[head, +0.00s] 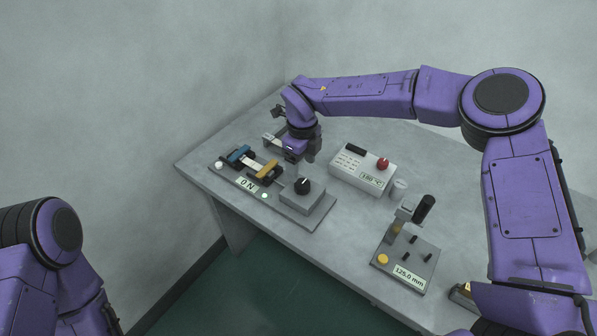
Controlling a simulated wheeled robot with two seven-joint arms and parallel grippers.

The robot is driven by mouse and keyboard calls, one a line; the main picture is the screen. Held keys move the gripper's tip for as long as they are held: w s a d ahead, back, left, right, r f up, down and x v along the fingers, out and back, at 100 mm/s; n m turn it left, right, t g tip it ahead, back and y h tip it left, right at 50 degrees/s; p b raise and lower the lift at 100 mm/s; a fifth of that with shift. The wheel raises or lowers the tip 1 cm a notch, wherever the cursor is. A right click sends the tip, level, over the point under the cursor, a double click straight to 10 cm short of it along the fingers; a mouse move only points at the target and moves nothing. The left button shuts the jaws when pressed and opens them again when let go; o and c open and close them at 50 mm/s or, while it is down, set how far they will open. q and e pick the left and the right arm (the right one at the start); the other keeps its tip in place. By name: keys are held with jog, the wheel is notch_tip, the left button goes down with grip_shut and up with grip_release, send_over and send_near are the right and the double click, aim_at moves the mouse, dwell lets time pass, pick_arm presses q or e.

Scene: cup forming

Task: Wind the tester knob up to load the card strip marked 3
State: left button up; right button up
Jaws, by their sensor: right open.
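The tester (236,194) is a flat grey plate at the left of the table. A blue clamp (239,154) and a yellow clamp (268,172) stand on it, and its display (247,184) reads 0 N. A small pale piece shows between the clamps; I cannot tell if it is a card strip, and no mark 3 is legible. The black tester knob (303,186) sits on a grey block at the plate's right end. My right gripper (301,157) points down behind the tester, apart from the knob, open, its fingertips small and partly hidden. My left gripper is out of view.
A white box (362,169) with a red knob (383,163) reads about 180 °C. A small pale cup (398,188) stands beside it. A gauge (405,259) with a black handle reads 125.0 mm. Bare table (345,215) lies between tester and gauge.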

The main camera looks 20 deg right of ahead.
aim_at(303, 184)
jog(key=s+f, duration=0.1)
jog(key=f, duration=0.1)
jog(key=s+f+p, duration=0.1)
jog(key=f, duration=0.1)
jog(key=shift+s, duration=0.15)
jog(key=w+f, duration=0.1)
jog(key=f, duration=0.1)
jog(key=shift+w+f, duration=0.6)
jog(key=shift+s+r, duration=0.3)
jog(key=shift+s, duration=0.05)
jog(key=shift+c, duration=0.3)
jog(key=shift+s+r, duration=0.1)
jog(key=shift+s, duration=0.05)
jog(key=c, duration=0.5)
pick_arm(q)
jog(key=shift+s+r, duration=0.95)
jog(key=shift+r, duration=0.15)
pick_arm(e)
jog(key=c, duration=0.5)
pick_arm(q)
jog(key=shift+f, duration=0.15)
